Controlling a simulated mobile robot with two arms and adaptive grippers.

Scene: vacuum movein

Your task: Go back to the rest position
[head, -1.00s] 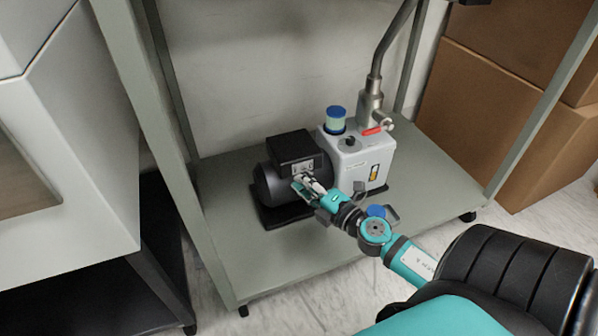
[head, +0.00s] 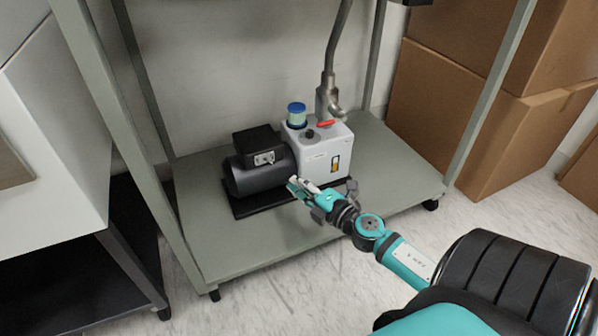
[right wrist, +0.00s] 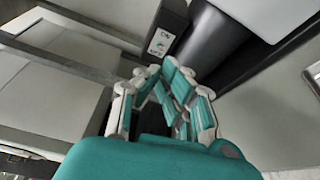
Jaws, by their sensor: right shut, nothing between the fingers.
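The vacuum pump has a black motor (head: 258,178) and a pale grey housing (head: 318,152), and stands on the lower shelf of a cart. A switch (head: 264,158) sits on the motor's black box; its ON/OFF plate also shows in the right wrist view (right wrist: 160,42). My right gripper (head: 292,183) is shut and empty, in front of the motor and below and right of the switch, apart from it. Its closed fingers also show in the right wrist view (right wrist: 160,76). My left gripper is not in view.
The green-grey cart shelf (head: 240,252) and its posts (head: 490,90) frame the pump. A metal pipe (head: 330,70) rises from the housing. Cardboard boxes (head: 470,120) stand at the right. A white cabinet (head: 50,150) is at the left. Floor (head: 340,275) is clear in front.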

